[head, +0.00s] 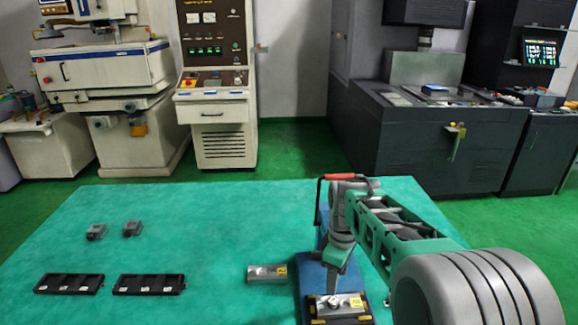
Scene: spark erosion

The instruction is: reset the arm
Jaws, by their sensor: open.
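My arm reaches in from the lower right, over the right part of the green table (215,225). My gripper (335,272) points down at its end and is open. It is above a black holder (338,318) with a metal block (333,301) in it. The block carries a yellow label. The fingertips are small here, and I cannot tell whether they touch the block. Nothing is seen held between them.
A blue stand (308,255) with a red handle (345,177) is close behind my gripper. Another labelled metal block (266,273) lies to its left. Two black trays (69,291) (148,291) and two small grey blocks (96,231) (132,228) are further left. Machines stand beyond.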

